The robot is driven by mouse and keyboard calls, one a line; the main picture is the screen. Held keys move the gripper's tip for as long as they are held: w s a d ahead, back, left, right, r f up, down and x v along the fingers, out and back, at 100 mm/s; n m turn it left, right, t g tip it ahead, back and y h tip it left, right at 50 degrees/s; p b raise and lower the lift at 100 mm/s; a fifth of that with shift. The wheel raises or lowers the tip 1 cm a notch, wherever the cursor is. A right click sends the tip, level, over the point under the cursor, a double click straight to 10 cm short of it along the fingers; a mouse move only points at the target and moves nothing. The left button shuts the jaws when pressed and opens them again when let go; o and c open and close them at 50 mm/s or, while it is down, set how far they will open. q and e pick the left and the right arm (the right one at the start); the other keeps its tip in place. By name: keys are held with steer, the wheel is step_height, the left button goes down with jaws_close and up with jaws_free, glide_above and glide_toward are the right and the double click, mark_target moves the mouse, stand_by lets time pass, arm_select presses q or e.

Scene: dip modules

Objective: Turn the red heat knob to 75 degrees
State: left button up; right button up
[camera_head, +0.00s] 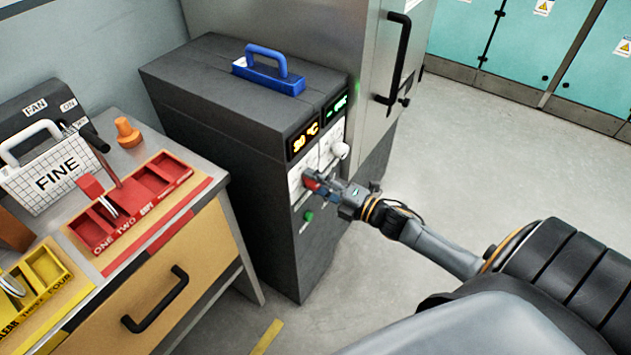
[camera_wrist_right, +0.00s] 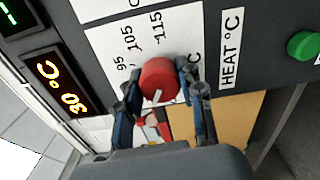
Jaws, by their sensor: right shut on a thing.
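The red heat knob (camera_wrist_right: 159,80) is on the front panel of the dark grey machine, beside a white label reading "HEAT °C" (camera_wrist_right: 231,48). My right gripper (camera_wrist_right: 160,90) is shut on the knob, one finger on each side. In the head view the right gripper (camera_head: 325,186) reaches the panel from the right and mostly covers the knob. An orange display (camera_wrist_right: 57,84) reads "30 °C"; it also shows in the head view (camera_head: 305,138). Scale marks 95, 105 and 115 show by the knob; the rest of the scale is hidden. My left gripper is not in view.
A blue handle (camera_head: 270,70) is on the machine's top. A bench with red trays (camera_head: 140,205) stands at left. Floor to the right is clear.

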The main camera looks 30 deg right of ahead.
steer(key=o, duration=1.2)
steer(key=v, duration=1.2)
